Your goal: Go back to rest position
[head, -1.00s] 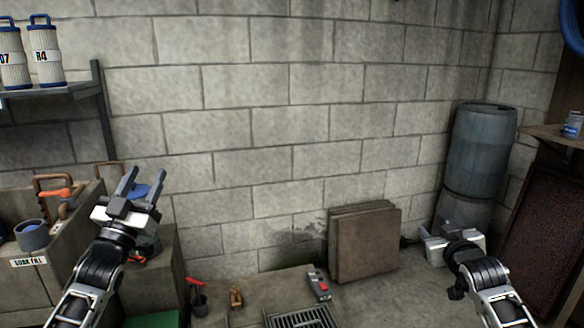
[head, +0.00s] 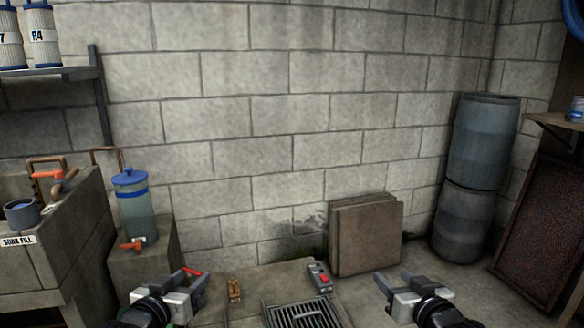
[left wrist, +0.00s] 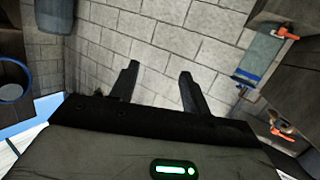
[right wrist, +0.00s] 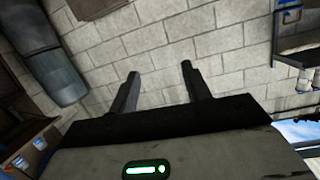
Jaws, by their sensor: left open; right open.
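My left gripper (head: 186,284) is low in the head view, left of centre, in front of the stone block at the left. Its two fingers stand apart with nothing between them, and they also show spread and empty in the left wrist view (left wrist: 157,82). My right gripper (head: 396,282) is low and right of centre, in front of the leaning slabs. Its fingers are apart and empty, and they show the same way in the right wrist view (right wrist: 158,82).
A blue-lidded dispenser (head: 137,207) stands on a block at left, beside the sink (head: 62,235). A floor grate (head: 303,315) and a grey control box with a red button (head: 320,277) lie between the grippers. Slabs (head: 366,237) lean on the wall; stacked barrels (head: 482,150) stand right.

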